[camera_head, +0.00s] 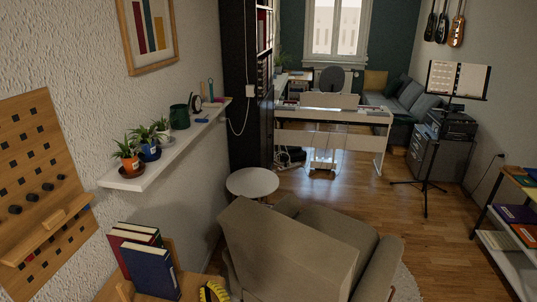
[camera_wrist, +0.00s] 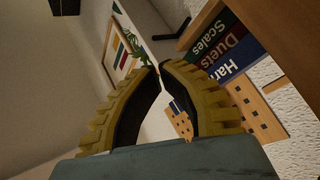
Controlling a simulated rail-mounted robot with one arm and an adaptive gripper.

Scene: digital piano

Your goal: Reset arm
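My gripper (camera_wrist: 160,70) shows in the wrist view as two yellow ribbed fingers with black inner pads. The fingers curve inward and their tips come together, with nothing seen held between them. In the head view a yellow and black part of my gripper (camera_head: 213,292) shows at the bottom edge, right of the standing books. The rest of my arm is out of the head view.
Red and blue books (camera_head: 150,265) stand on a wooden surface beside my gripper; their spines (camera_wrist: 215,45) show in the wrist view. A beige armchair (camera_head: 285,250) is close on the right. A white wall shelf (camera_head: 165,165) holds small plants. A wooden pegboard (camera_head: 40,190) hangs left.

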